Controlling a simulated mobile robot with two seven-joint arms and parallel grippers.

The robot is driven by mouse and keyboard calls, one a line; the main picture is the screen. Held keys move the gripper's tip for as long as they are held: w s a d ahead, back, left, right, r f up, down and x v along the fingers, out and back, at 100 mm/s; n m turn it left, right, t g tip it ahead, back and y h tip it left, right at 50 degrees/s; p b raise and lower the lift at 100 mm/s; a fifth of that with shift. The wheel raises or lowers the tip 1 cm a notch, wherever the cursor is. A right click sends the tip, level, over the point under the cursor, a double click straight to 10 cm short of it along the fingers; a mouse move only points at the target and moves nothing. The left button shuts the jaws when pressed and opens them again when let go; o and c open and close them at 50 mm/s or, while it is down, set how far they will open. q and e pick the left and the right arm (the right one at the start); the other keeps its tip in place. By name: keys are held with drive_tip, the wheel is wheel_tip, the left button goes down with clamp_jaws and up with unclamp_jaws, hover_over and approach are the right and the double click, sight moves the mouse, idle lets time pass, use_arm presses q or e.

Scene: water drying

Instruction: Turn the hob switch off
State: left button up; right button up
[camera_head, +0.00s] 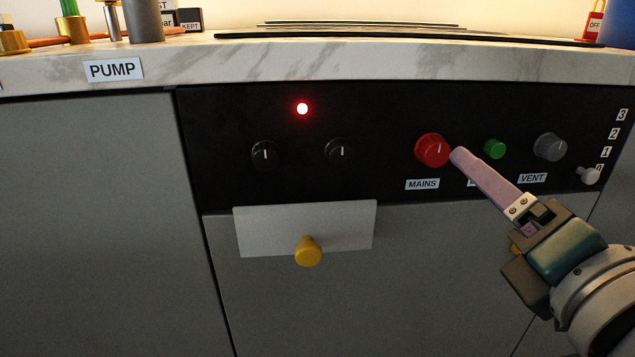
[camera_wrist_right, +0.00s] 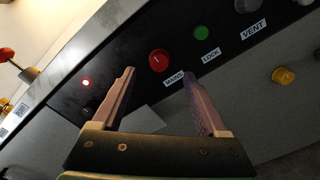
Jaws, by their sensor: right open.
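The black control panel carries a red round knob (camera_head: 432,150) above a MAINS label (camera_head: 422,184). The knob has a pale pointer line, roughly upright in the head view. It also shows in the wrist view (camera_wrist_right: 159,60), beyond the gap between the fingertips. No label reading "hob" is legible. A red lamp (camera_head: 302,108) is lit on the panel; it glows in the wrist view too (camera_wrist_right: 86,83). My right gripper (camera_head: 458,155) has its pink fingers open and empty, fingertips near the knob's right side in the head view. Whether they touch it is unclear. My left gripper is not in view.
Two black knobs (camera_head: 264,154) (camera_head: 338,151) sit left of the red one. A green button (camera_head: 494,149) and grey VENT knob (camera_head: 550,147) sit right. The marble counter edge (camera_head: 330,65) runs above.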

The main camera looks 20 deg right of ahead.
sight(438, 156)
use_arm(q)
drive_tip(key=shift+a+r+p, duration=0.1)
drive_tip(key=shift+p, duration=0.45)
use_arm(e)
drive_tip(key=shift+n, duration=0.3)
drive_tip(key=x, duration=0.6)
drive_tip(key=f+x, duration=0.1)
drive_tip(key=x, duration=0.3)
drive_tip(key=shift+w+a, duration=0.2)
drive_tip(key=shift+a, duration=0.15)
drive_tip(key=shift+c, duration=0.3)
drive_tip(key=c, duration=0.7)
clamp_jaws()
